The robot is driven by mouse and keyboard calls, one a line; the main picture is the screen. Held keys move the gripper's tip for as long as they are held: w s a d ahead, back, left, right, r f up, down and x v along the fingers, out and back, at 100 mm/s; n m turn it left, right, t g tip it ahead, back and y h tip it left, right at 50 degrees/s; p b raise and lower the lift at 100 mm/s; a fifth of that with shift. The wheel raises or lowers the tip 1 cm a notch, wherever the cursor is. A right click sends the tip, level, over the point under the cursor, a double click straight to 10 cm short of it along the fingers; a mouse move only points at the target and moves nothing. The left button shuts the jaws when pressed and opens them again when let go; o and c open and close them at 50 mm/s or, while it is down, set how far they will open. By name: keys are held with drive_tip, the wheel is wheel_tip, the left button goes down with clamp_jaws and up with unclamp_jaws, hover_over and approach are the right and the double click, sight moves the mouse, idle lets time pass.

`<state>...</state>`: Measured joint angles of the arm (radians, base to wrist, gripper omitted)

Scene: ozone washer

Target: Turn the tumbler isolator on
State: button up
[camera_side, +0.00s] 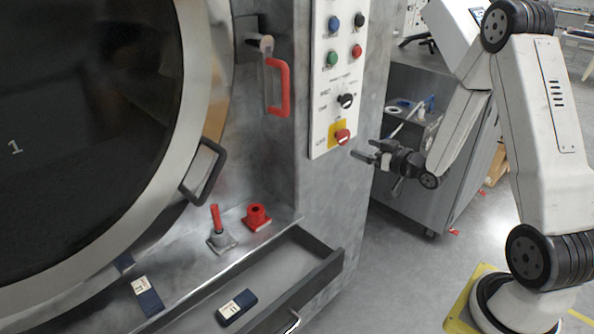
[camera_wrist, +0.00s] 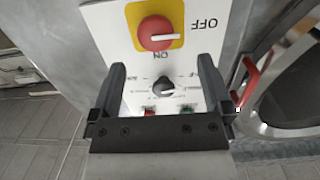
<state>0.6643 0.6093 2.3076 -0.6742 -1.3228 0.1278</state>
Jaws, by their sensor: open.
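The isolator is a red rotary knob (camera_side: 342,136) on a yellow plate, low on the white control panel. In the wrist view the red knob (camera_wrist: 156,31) shows large, with a white line lying roughly across the picture. The word OFF stands to its right and ON just below it, both upside down. My gripper (camera_side: 366,150) is open and empty, just right of the panel's lower edge in the side view. In the wrist view my gripper (camera_wrist: 161,64) has its fingers spread wide, with the knob beyond the fingertips and apart from them.
A black selector knob (camera_wrist: 163,87) and coloured buttons share the panel. A red door handle (camera_side: 279,88) and the round drum door (camera_side: 202,171) are to the left. Below are a red-handled lever (camera_side: 216,220), a red fitting (camera_side: 257,217) and an open drawer (camera_side: 325,275).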

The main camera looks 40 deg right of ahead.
sight(346, 136)
drive_tip(key=shift+s+d+r+t, duration=0.2)
drive_tip(key=shift+s+d+t, duration=0.05)
drive_tip(key=shift+d+t, duration=0.15)
drive_tip(key=shift+w, duration=3.9)
drive_tip(key=c, duration=1.2)
